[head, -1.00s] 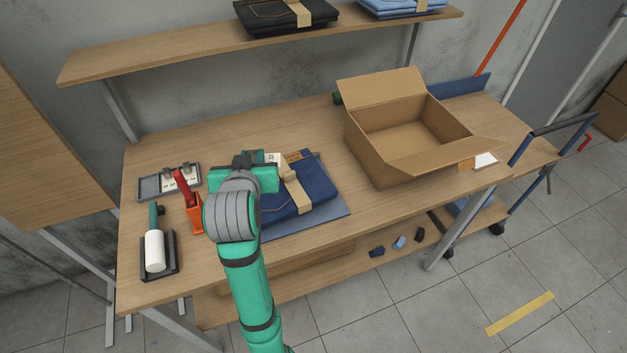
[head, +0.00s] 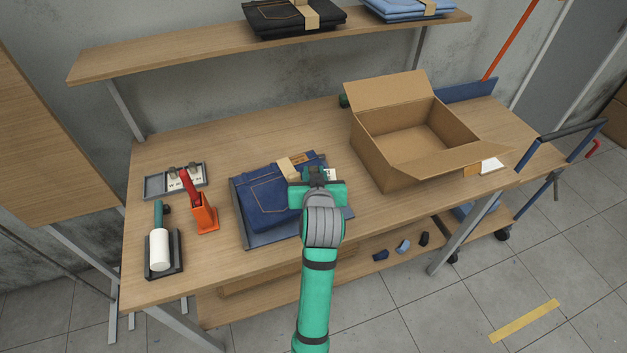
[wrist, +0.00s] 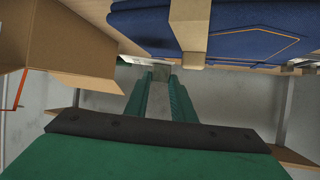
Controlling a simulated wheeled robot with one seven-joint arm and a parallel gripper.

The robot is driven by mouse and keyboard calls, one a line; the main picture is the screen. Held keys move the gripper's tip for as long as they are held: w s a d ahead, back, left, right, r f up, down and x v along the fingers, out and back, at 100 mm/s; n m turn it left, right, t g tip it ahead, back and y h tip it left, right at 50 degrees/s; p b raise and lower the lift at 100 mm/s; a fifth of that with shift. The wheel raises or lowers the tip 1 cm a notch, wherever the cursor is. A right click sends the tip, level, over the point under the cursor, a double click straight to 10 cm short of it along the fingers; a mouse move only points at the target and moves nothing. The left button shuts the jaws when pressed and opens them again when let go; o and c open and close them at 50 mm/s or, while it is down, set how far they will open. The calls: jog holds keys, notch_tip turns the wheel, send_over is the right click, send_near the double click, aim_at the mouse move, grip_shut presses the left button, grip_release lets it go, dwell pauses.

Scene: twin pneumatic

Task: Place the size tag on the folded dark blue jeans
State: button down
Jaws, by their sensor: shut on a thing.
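The folded dark blue jeans (head: 268,205) lie on a grey-blue board (head: 262,240) on the workbench, with a tan paper band (head: 290,166) around them. In the wrist view the jeans (wrist: 250,38) and band (wrist: 188,38) fill the top. My gripper (head: 322,176) is over the right part of the jeans and hides some of them and the band. It is shut on the small white size tag (head: 331,175), which mostly hides behind it. In the wrist view a pale edge of the tag (wrist: 136,61) shows at the fingertips (wrist: 160,74).
An open cardboard box (head: 372,150) stands to the right on the bench (head: 230,150). At left are a grey tray (head: 157,185) with tags, an orange holder (head: 204,216) with a red-handled tool, and a white roller (head: 159,250). A shelf (head: 200,48) hangs behind.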

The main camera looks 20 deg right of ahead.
jog(key=shift+f, duration=1.45)
jog(key=shift+f, duration=0.1)
jog(key=c, duration=1.8)
grip_release()
